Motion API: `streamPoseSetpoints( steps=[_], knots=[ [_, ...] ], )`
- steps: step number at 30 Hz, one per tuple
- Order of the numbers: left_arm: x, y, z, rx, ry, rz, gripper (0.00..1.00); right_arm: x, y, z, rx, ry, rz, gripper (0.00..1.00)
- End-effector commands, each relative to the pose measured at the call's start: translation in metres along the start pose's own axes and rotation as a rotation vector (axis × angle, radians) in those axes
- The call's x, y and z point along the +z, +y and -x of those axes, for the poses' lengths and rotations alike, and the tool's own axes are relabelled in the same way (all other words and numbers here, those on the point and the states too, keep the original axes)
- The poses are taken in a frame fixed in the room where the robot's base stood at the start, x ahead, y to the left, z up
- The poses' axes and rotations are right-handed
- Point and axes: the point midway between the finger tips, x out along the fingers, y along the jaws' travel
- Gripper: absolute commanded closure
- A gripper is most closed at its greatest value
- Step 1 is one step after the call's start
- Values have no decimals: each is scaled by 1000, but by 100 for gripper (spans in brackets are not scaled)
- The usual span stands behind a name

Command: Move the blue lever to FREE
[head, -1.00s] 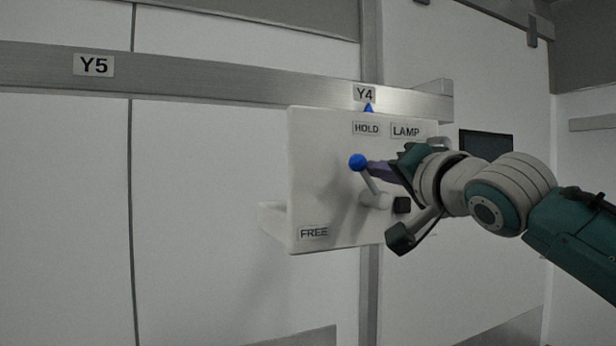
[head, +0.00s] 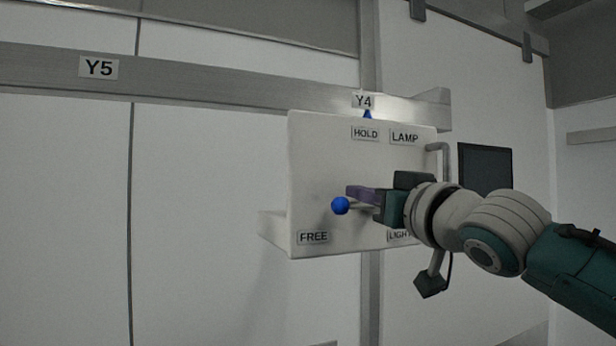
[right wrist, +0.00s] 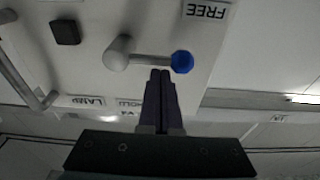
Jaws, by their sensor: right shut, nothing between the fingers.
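The lever's blue ball knob (head: 340,205) sits in front of the white panel, below the HOLD label (head: 366,133) and up and right of the FREE label (head: 313,237). In the right wrist view the grey lever arm runs sideways from its round hub (right wrist: 118,52) to the blue knob (right wrist: 182,62). My right gripper (head: 352,191) is shut and empty. Its fingertips lie right beside the lever arm near the knob, on the HOLD side; whether they touch it I cannot tell. The FREE label also shows in the right wrist view (right wrist: 207,10). My left gripper is not in view.
A blue pointer (head: 367,114) sits under the Y4 label. The panel also bears a LAMP label (head: 404,138) and a partly hidden LIGHT label (head: 400,237). A black square button (right wrist: 65,32) and a grey handle bar (right wrist: 28,75) stand near the lever.

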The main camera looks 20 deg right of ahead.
Motion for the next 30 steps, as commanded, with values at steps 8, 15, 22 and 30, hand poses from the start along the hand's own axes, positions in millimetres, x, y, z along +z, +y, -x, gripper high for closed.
streamPoseSetpoints(
  steps=[8, 15, 22, 30],
  knots=[
    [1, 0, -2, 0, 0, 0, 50, 3, 0, 0, -7, -1, 60, 100],
    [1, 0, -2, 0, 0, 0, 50, 3, 0, 0, -8, -1, 67, 100],
    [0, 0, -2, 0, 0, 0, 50, 3, 0, 0, -7, -1, 66, 100],
    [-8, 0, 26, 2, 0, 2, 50, -26, 2, -7, -5, 0, 66, 100]
  ],
)
